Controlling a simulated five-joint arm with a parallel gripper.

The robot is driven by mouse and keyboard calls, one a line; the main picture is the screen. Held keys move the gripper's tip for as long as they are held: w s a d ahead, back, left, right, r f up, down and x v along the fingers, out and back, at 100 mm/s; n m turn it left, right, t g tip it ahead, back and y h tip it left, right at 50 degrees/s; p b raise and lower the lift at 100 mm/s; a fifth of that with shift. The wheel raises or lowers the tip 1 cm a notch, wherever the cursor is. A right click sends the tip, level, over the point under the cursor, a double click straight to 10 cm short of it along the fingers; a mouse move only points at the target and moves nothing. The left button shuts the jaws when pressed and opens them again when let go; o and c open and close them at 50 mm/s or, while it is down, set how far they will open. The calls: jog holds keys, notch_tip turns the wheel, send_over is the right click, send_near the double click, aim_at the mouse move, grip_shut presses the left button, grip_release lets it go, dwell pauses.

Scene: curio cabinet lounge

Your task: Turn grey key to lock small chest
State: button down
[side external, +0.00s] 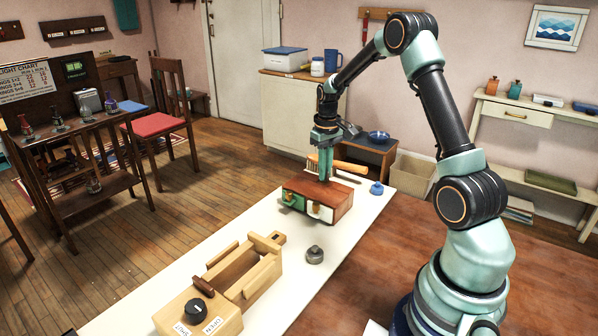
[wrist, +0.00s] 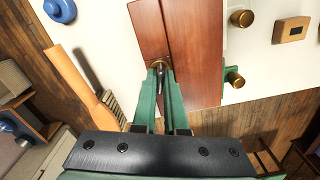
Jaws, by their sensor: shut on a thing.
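The small chest (side external: 328,193) is a red-brown wooden box with one green and one white drawer front, standing on the white table. Its top fills the upper middle of the wrist view (wrist: 195,45), with a brass keyhole ring (wrist: 156,64) near its edge. My gripper (side external: 325,178) is upright over the chest top. In the wrist view its green fingers (wrist: 160,82) are shut on the grey key (wrist: 161,73), which is at the brass ring. The fingers hide most of the key. How deep it sits and how far it is turned cannot be told.
A brush with a wooden handle (side external: 350,168) and a blue knobbed object (side external: 376,188) lie close beside the chest. A grey knobbed weight (side external: 315,255) and an open wooden box (side external: 250,272) with a black dial stand nearer the camera. The table between is mostly clear.

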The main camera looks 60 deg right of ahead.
jog(key=m, duration=0.3)
jog(key=shift+f+m, duration=0.1)
jog(key=shift+m, duration=0.3)
jog(key=m, duration=0.3)
jog(key=shift+m, duration=0.3)
jog(key=m, duration=0.6)
jog(key=shift+f, duration=0.15)
jog(key=c, duration=0.6)
grip_release()
